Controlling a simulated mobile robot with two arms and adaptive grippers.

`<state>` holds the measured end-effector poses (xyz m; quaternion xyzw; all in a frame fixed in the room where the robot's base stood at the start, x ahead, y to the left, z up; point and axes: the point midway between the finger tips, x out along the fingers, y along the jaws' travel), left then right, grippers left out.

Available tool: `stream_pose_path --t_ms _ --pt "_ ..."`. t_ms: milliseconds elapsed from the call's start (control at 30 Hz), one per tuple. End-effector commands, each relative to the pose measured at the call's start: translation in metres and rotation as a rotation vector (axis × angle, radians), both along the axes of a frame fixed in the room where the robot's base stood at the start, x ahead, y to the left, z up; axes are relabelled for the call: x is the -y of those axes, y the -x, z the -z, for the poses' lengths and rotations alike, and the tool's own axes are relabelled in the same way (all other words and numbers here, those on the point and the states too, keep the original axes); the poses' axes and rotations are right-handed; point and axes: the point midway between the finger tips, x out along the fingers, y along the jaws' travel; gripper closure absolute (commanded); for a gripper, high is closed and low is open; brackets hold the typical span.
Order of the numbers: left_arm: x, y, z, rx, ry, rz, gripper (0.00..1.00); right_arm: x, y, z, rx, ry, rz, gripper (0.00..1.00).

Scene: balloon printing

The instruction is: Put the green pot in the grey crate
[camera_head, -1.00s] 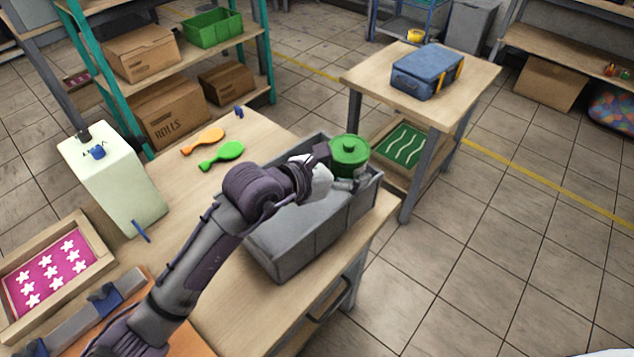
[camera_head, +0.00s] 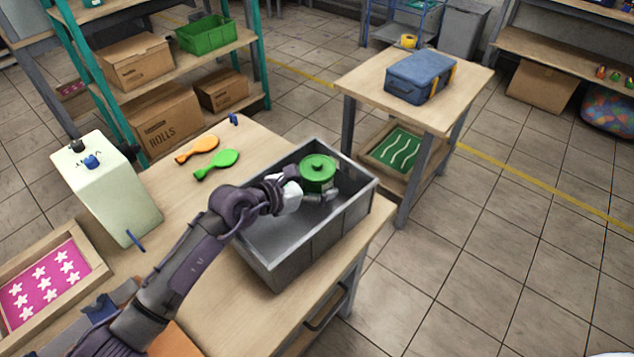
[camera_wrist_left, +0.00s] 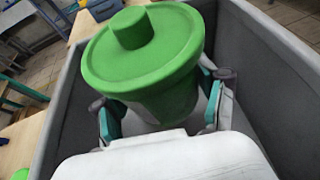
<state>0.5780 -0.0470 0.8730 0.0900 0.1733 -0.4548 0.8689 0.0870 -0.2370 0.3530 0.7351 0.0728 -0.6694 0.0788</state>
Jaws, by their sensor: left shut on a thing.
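The green pot (camera_head: 318,172), with a lid and a round knob, is held upright within the grey crate's walls in the head view. My left gripper (camera_head: 312,194) is shut on the pot's body. In the left wrist view the pot (camera_wrist_left: 142,60) sits between the two fingers of the gripper (camera_wrist_left: 165,112). The grey crate (camera_head: 318,235) stands on the wooden table, and its inside looks empty apart from the pot and gripper. Whether the pot's base touches the crate floor is hidden. My right gripper is not in view.
An orange balloon (camera_head: 198,149) and a green balloon (camera_head: 217,164) lie on the table (camera_head: 160,185) behind my arm. A pale machine (camera_head: 105,190) stands left of them. A side table with a blue case (camera_head: 421,77) stands beyond the crate.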

Motion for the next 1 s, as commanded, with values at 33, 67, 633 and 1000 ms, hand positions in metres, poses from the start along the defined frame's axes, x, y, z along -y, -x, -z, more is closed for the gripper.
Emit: stream_pose_path --t_ms 33,67,633,1000 --pt "0.0 0.0 -0.001 0.002 0.001 0.0 0.72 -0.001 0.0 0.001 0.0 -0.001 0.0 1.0" --pt "0.0 0.0 0.0 0.001 0.002 0.0 0.72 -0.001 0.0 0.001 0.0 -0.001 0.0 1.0" --pt "0.0 0.0 0.012 0.0 0.0 0.0 0.1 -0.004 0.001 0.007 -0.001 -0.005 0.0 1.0" --pt "0.0 0.0 0.01 0.001 0.001 0.0 0.03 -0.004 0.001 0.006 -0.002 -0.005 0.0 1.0"
